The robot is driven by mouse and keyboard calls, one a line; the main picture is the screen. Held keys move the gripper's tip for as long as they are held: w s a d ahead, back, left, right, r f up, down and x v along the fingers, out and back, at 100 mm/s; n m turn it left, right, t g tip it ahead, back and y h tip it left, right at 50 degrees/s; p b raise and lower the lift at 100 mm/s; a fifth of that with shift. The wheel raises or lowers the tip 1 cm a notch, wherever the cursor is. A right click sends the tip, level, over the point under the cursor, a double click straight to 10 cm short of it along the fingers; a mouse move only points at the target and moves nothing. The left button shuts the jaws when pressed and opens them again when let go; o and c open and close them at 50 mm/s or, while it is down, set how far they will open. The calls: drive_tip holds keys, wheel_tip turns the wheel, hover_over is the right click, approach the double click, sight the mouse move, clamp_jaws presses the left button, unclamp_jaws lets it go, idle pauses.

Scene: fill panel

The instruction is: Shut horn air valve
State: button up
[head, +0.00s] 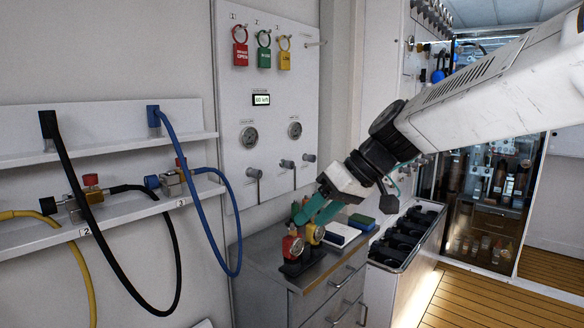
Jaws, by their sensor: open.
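A white wall panel (276,120) carries several grey valve handles in a lower row: a left one (254,173), a middle one (287,164) and a short right one (309,158). The left and middle ones have rods hanging down. I cannot read which is the horn air valve. My gripper (314,212) has teal fingers, open and empty, pointing down-left. It is in front of and below the panel's right side, above the grey cabinet, apart from the valve handles.
Tags (240,53) hang above. Wooden floor (490,297) is clear at right.

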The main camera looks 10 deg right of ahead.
drive_tip(key=w+r+n+t+y, duration=0.2)
drive_tip(key=w, duration=1)
drive_tip(key=t, duration=1)
approach(292, 165)
drive_tip(key=w, duration=0.1)
drive_tip(key=shift+n, duration=0.4)
drive_tip(key=x, duration=0.8)
drive_tip(key=shift+s+a+f, duration=0.1)
drive_tip(key=shift+a, duration=0.2)
drive_tip(key=c, duration=1)
